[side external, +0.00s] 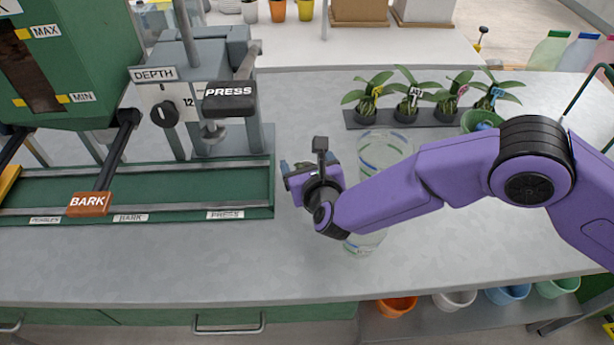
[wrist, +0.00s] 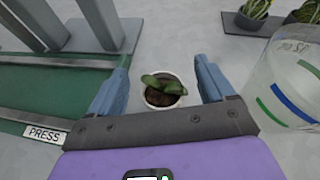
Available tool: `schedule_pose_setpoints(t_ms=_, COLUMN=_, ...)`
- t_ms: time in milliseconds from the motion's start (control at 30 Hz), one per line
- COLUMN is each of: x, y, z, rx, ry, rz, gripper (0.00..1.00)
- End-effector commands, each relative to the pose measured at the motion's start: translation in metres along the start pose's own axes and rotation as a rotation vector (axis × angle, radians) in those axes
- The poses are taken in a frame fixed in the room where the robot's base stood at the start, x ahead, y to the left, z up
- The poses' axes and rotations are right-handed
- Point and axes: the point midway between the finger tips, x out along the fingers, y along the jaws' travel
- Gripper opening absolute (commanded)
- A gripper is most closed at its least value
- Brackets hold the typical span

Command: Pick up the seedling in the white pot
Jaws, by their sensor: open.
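The seedling (wrist: 168,85) has a few green leaves on dark soil in a small white pot (wrist: 149,101). In the wrist view the pot stands upright on the grey bench, and I look down at it between my fingers. My gripper (wrist: 161,62) is open, with one blue-grey finger on either side of the pot in the picture. Gaps show on both sides. I cannot tell how high the fingertips are above the bench. In the side external view my gripper (side external: 306,168) is over the bench, right of the green press station, and the white pot is hidden.
The green press station (side external: 241,212) stands close on the left. Clear containers with coloured bands (side external: 380,146) stand on the right; one shows close to my right finger in the wrist view (wrist: 290,85). Several tagged seedlings stand on a dark tray (side external: 352,119) behind.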

Motion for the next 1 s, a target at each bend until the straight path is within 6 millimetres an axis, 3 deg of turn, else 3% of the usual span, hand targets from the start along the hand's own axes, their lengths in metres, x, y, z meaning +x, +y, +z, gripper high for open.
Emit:
schedule_pose_setpoints(t_ms=200, x=0.014, y=0.003, z=-0.031, rx=-0.002, ry=0.002, rz=-0.002, gripper=0.82)
schedule_pose_setpoints(t_ms=433, x=0.037, y=0.003, z=-0.027, rx=0.002, ry=0.0, rz=-0.001, gripper=0.82)
schedule_pose_setpoints(t_ms=767, x=0.041, y=0.003, z=-0.027, rx=0.001, ry=0.0, rz=0.0, gripper=0.82)
schedule_pose_setpoints(t_ms=933, x=0.041, y=0.003, z=-0.027, rx=0.001, ry=0.0, rz=0.0, gripper=0.27)
schedule_pose_setpoints(t_ms=1000, x=0.041, y=0.003, z=-0.026, rx=0.001, ry=-0.001, rz=0.0, gripper=0.26)
